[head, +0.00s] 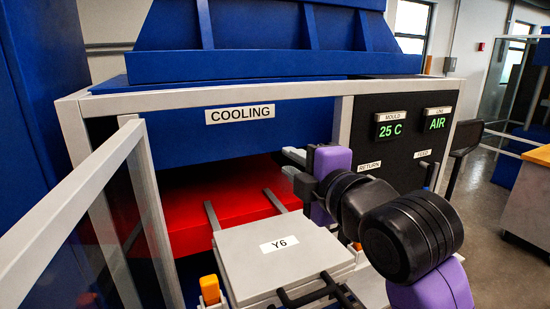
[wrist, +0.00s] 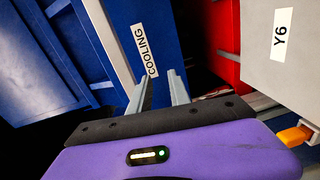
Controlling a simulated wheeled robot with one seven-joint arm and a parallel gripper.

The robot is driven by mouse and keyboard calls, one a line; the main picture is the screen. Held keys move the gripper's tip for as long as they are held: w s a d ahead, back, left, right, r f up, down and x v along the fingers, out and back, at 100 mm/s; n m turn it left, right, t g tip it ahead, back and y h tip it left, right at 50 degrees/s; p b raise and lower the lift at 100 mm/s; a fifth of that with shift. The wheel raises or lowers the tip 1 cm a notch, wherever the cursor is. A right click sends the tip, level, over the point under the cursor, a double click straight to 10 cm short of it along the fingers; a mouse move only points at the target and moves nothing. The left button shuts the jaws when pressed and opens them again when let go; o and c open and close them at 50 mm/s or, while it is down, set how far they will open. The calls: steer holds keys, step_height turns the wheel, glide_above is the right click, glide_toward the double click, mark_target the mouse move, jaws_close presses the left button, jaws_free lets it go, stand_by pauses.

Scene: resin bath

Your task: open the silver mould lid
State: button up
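The silver mould lid (head: 245,248), a flat light-grey plate labelled Y6, lies at the bottom centre of the head view and looks closed. It also shows at the right of the wrist view (wrist: 270,68). A black bar handle (head: 312,292) is at its near edge. An orange clip (head: 210,289) stands at its left side; an orange clip also shows in the wrist view (wrist: 295,136). My gripper (head: 290,163) is beyond the lid's far right corner, pointing left. In the wrist view its two fingers (wrist: 160,92) are apart with nothing between them. It does not touch the lid.
A blue machine with a COOLING sign (head: 240,114) stands behind, with a red block (head: 190,200) under it. A black panel (head: 400,130) reads 25 C and AIR. A grey-framed clear guard (head: 90,190) is at the left.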

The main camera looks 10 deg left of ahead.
steer(key=p+x, duration=0.2)
steer(key=x, duration=0.6)
steer(key=shift+f+n, duration=0.3)
steer(key=shift+f, duration=0.05)
steer(key=shift+s, duration=0.1)
steer(key=shift+c, duration=0.4)
jaws_close()
stand_by(0.6)
steer(key=shift+o, duration=0.4)
jaws_free()
